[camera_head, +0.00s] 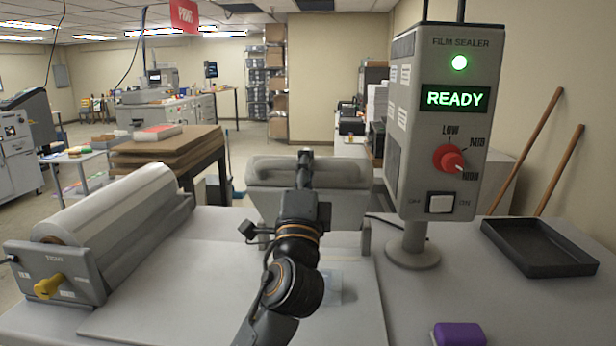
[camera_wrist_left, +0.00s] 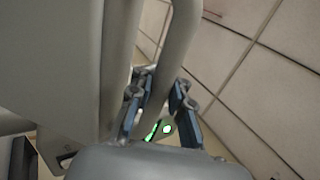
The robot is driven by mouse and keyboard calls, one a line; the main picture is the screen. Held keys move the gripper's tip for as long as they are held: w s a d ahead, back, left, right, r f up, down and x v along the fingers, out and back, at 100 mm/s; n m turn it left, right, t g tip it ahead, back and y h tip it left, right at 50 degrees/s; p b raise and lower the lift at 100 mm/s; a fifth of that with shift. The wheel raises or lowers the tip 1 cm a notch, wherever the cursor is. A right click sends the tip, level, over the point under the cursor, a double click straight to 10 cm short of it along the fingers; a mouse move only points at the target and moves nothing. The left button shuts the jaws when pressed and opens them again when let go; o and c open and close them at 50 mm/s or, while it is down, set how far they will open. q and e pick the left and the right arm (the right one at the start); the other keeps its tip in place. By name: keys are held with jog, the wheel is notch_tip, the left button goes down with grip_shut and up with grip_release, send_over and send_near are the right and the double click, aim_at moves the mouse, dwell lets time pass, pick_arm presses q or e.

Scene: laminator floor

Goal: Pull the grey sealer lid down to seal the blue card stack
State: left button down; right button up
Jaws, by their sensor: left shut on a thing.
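The grey sealer lid (camera_head: 345,172) stands raised at the back of the sealer's flat bed. My left gripper (camera_head: 305,156) is at the top middle of the lid. In the left wrist view my left gripper (camera_wrist_left: 157,97) is shut on the lid's grey bar handle (camera_wrist_left: 178,45), with its blue-padded fingers on either side. A pale, bluish clear stack (camera_head: 331,285), which looks like the blue card stack, lies on the bed, partly hidden behind my left arm. My right gripper is not in view.
A film roll holder (camera_head: 110,225) with a yellow knob stands at left. The film sealer control box (camera_head: 437,120) on a post shows a green READY. A black tray (camera_head: 540,247) and a purple block (camera_head: 459,334) lie at right. The grey bed (camera_head: 180,290) is clear at left.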

pick_arm(q)
jog(key=s+f+t+b, duration=0.2)
jog(key=s+f+b, duration=0.4)
jog(key=b, duration=0.5)
jog(key=shift+s+f, duration=0.25)
jog(key=shift+f, duration=0.95)
